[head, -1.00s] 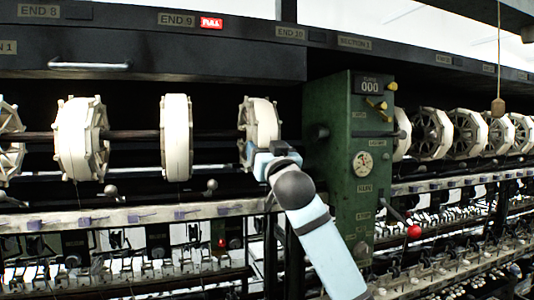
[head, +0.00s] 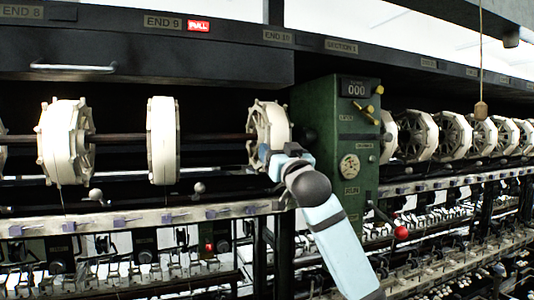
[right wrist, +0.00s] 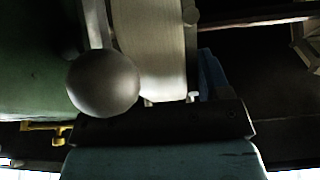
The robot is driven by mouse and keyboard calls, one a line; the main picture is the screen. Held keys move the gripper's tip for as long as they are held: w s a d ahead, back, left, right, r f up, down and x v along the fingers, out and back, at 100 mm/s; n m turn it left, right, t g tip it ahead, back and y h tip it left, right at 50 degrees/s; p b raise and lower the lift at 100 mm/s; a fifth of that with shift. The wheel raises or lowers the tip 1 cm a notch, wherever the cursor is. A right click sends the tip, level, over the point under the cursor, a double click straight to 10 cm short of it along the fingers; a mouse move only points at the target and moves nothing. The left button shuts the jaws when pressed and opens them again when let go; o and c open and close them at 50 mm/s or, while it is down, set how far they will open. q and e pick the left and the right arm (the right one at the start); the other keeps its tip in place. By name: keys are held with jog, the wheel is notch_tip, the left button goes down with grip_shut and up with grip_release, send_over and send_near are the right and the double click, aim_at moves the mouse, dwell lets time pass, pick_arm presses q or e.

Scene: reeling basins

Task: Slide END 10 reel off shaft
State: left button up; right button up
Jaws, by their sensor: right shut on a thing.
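The END 10 reel (head: 268,128), a cream many-sided reel, sits under the END 10 plate (head: 277,36) at the right end of the dark shaft (head: 215,138), close to the green box. My right gripper (head: 272,158) is shut on its lower rim, with my arm reaching up from the lower right. In the right wrist view the reel's pale rim (right wrist: 150,50) stands above the dark gripper body, with a blue finger beside it. The fingertips are partly hidden. My left gripper is not in view.
The green box (head: 333,150), with counter, gauge and yellow knobs, stands just right of the reel. The END 9 reel (head: 163,140) is on the same shaft to the left, under a lit red FULL sign (head: 199,26). A rail (head: 130,215) runs below. More reels are at right.

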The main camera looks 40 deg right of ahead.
jog(key=s+d, duration=0.1)
jog(key=d, duration=0.5)
jog(key=shift+s+d, duration=0.35)
